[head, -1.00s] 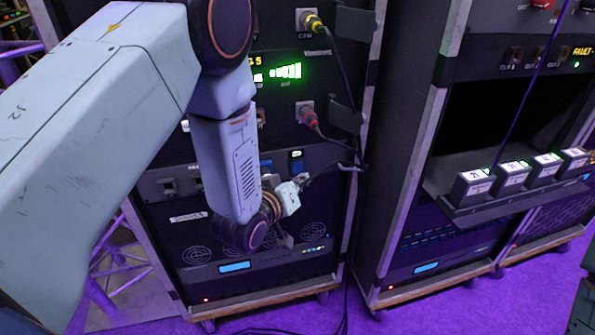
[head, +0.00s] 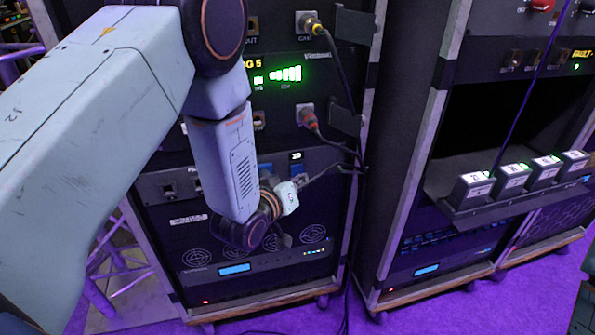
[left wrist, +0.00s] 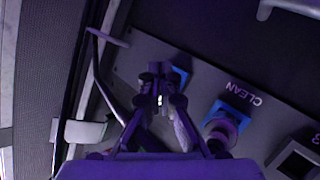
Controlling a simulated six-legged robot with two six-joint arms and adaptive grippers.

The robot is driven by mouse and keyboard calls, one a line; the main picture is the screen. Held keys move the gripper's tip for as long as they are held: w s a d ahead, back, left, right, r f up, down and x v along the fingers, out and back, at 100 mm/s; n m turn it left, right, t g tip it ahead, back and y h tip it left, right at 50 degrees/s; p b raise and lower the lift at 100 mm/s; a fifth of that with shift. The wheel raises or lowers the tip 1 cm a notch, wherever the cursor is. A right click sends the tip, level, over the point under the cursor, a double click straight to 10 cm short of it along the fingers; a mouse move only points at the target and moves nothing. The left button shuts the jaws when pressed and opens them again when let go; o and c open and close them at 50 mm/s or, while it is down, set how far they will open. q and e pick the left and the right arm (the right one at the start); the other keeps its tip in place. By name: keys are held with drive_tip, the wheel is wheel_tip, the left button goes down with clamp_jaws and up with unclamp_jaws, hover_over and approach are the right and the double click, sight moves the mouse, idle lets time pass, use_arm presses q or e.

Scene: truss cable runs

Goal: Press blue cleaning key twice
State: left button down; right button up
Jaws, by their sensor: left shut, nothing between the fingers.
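Two blue parts show on the rack panel in the left wrist view. One is a blue key-like piece (left wrist: 179,76) just beyond my left gripper's fingertips. The other is a blue square surround (left wrist: 231,112) beside the word CLEAN, with a round fitting in front of it. In the head view a blue piece (head: 265,168) shows just above my left wrist. My left gripper (left wrist: 160,84) is shut and empty, its tips pointing at the panel. In the head view the gripper (head: 302,181) is small and close to the panel. I cannot tell whether it touches. My right gripper is out of view.
A black cable (head: 340,85) hangs down the rack's right side, and a cable (left wrist: 101,88) runs left of my fingers. A red-ringed connector (head: 308,118) sits above. A second rack with a shelf of several labelled blocks (head: 473,187) stands at right.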

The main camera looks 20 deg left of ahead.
use_arm(q)
drive_tip(key=shift+w, duration=0.1)
idle(0.6)
drive_tip(key=shift+w+a, duration=0.25)
drive_tip(key=shift+w+a, duration=0.3)
drive_tip(key=shift+w, duration=0.2)
idle(1.1)
drive_tip(key=shift+s, duration=0.1)
drive_tip(key=shift+s+d+p, duration=0.45)
drive_tip(key=shift+s+d, duration=0.1)
drive_tip(key=shift+s, duration=0.2)
drive_tip(key=s+d, duration=0.1)
drive_tip(key=s+d+p, duration=0.1)
drive_tip(key=s, duration=0.2)
drive_tip(key=shift+s+d+p, duration=0.1)
drive_tip(key=shift+d+p, duration=0.3)
idle(0.6)
